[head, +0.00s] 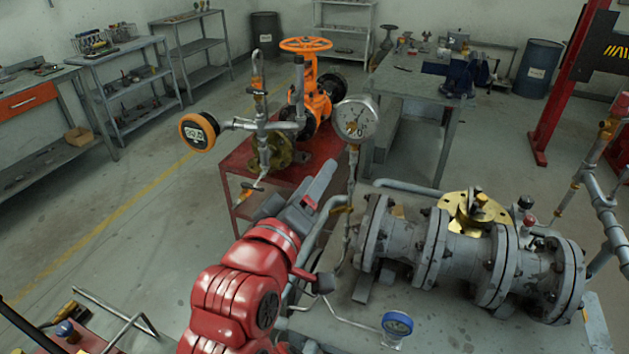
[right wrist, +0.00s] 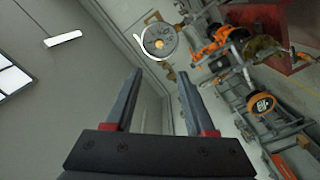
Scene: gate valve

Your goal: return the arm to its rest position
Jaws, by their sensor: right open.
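My right arm is red and reaches up from the bottom of the head view. Its right gripper (head: 321,186) is open and empty, pointing up toward the red stand. In the right wrist view its two grey fingers (right wrist: 160,72) are apart with nothing between them. The orange gate valve (head: 318,100) with its orange handwheel (head: 306,44) stands beyond the gripper, apart from it. In the right wrist view the valve (right wrist: 215,45) appears tilted at the upper right. My left gripper is in neither view.
A round dial gauge (head: 357,119) on a thin pipe rises close to the right of the gripper. A grey flanged pipe assembly (head: 468,250) lies on the bench at right. The red stand (head: 245,165) carries the valve. Open floor (head: 130,200) lies to the left.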

